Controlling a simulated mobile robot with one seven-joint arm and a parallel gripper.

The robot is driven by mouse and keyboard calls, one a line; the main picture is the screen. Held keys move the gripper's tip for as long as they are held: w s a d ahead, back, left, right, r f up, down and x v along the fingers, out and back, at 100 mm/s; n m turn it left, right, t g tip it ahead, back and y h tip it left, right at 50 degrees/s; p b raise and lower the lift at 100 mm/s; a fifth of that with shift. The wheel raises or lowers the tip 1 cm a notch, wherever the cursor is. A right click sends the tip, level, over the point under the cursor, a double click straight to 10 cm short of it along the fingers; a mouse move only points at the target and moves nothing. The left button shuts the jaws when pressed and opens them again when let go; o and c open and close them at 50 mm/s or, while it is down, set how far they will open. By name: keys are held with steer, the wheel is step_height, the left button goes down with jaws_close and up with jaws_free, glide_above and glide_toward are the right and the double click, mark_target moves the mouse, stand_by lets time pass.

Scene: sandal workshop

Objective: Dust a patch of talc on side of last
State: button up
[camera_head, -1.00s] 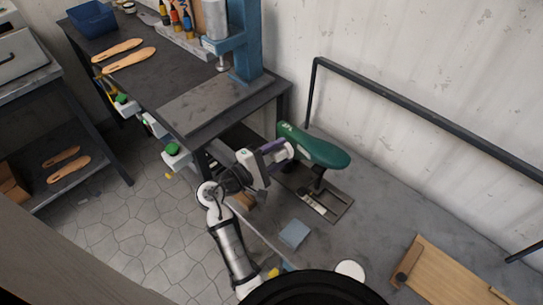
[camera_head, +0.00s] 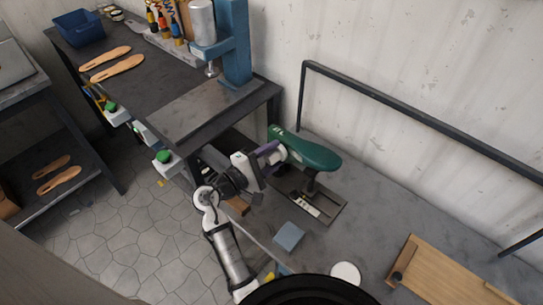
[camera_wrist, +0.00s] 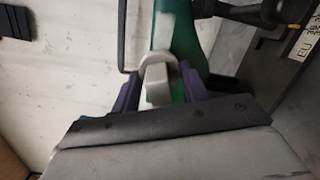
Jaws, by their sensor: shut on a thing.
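The green shoe last (camera_head: 312,154) is held on a stand (camera_head: 306,197) on the bench, against its left side. My gripper (camera_head: 277,153), with purple fingers, is at the last's left end. It is shut on a pale grey, rounded dusting piece (camera_wrist: 158,84), also visible in the wrist view between the fingers (camera_wrist: 157,88). The piece is up against the side of the last (camera_wrist: 190,48), seeming to touch it. A whitish patch (camera_wrist: 173,30) shows on the green just beyond the piece. The face of the piece towards the last is hidden.
A blue-grey block (camera_head: 288,237) and a white round disc (camera_head: 345,273) lie on the bench in front. A wooden board (camera_head: 445,275) is at the right. A dark rail (camera_head: 400,110) runs along the wall behind. A dark table (camera_head: 185,115) with a blue press is at left.

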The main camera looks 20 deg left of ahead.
mark_target(304, 162)
steer(key=shift+x, duration=0.8)
steer(key=shift+d, duration=0.1)
steer(key=shift+s+d+r, duration=0.1)
steer(key=shift+s+d, duration=0.35)
steer(key=shift+d, duration=0.25)
steer(key=shift+s+d, duration=0.45)
steer(key=shift+d, duration=0.2)
steer(key=shift+s+d, duration=0.3)
steer(key=shift+d, duration=0.4)
steer(key=shift+s+d, duration=0.35)
steer(key=shift+d, duration=0.45)
steer(key=shift+w+a, duration=0.55)
steer(key=shift+a, duration=0.4)
steer(key=shift+w+a, duration=0.55)
steer(key=shift+a, duration=0.45)
steer(key=shift+w+a, duration=0.55)
steer(key=shift+a, duration=0.4)
steer(key=shift+s, duration=0.15)
steer(key=shift+v, duration=2.95)
